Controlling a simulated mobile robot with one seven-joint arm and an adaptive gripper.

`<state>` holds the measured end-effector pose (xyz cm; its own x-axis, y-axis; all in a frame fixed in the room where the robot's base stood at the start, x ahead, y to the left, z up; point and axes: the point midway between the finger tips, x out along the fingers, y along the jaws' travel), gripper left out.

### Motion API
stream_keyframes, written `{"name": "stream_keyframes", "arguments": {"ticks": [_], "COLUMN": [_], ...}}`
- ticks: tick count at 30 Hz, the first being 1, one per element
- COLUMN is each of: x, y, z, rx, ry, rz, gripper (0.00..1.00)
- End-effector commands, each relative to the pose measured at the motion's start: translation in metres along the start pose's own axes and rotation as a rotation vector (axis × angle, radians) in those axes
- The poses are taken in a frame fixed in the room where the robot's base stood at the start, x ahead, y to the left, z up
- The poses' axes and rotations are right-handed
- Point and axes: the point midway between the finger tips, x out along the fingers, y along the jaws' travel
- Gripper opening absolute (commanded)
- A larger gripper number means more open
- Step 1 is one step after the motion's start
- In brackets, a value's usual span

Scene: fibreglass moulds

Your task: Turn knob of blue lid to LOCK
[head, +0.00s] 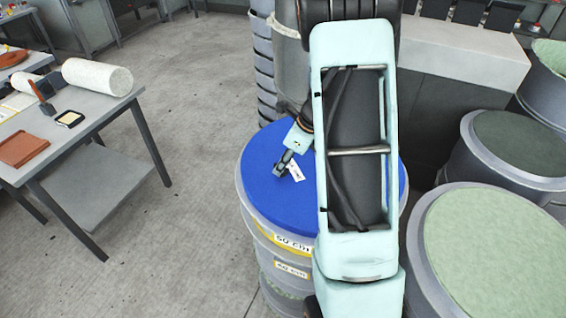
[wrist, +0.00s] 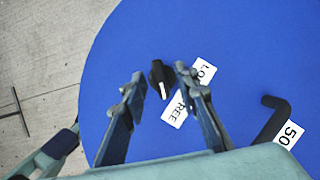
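The blue lid (head: 262,198) sits on a grey drum in the head view and fills most of the wrist view (wrist: 230,30). A small black knob (wrist: 157,73) with a white pointer mark stands on it. The mark points down in the picture, towards the label reading FREE (wrist: 174,112). A second label, starting LO (wrist: 204,70), lies to the right, partly hidden by a finger. My gripper (wrist: 160,79) is open, with one finger on each side of the knob and gaps visible. In the head view my gripper (head: 281,168) is low over the lid; the knob cannot be made out there.
A bent black handle (wrist: 268,118) and a label reading 50 (wrist: 290,134) are on the lid's right. Drums with green tops (head: 500,245) crowd the right. A grey table (head: 85,125) with a white roll stands at left. The floor between is clear.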

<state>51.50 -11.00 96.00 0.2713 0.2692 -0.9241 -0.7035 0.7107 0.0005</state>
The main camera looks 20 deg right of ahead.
Motion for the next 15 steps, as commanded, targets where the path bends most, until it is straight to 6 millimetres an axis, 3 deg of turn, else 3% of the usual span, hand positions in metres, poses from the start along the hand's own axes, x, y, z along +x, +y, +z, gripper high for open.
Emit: {"name": "stream_keyframes", "arguments": {"ticks": [7, 15], "x": [0.0007, 0.0004], "y": [-0.0003, -0.0003], "z": [0.0001, 0.0000], "rx": [0.000, 0.001], "ry": [-0.001, -0.001], "rz": [-0.001, -0.001], "gripper": [0.28, 0.00]}}
